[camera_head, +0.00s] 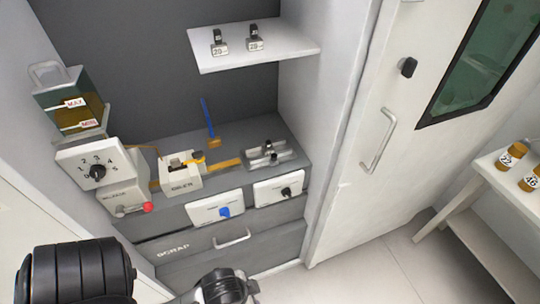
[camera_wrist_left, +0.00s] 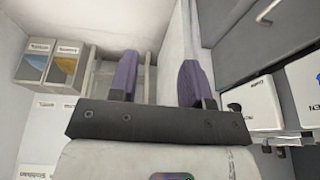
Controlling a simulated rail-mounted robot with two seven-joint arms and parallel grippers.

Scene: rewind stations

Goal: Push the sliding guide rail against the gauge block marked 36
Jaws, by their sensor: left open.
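A small metal fixture (camera_head: 268,154) with parallel bars lies at the right of the grey bench; it may hold the sliding guide rail, but it is too small to tell. Two dark-handled blocks with white number plates, the left block (camera_head: 218,43) and the right block (camera_head: 254,38), stand on the white wall shelf. The left plate looks like 20; the right one is unclear. I cannot make out a block marked 36. My left gripper (camera_wrist_left: 159,80) shows two purple fingers, open and empty, away from the bench top. My right gripper is not in view.
The oiler box (camera_head: 181,174), dial box (camera_head: 95,165) and tank (camera_head: 72,100) occupy the bench's left. A blue-handled brush (camera_head: 208,118) stands behind. White knob panels (camera_head: 215,208) front the bench above the scrap drawer (camera_head: 215,250). The left wrist view shows labelled bins (camera_wrist_left: 65,62).

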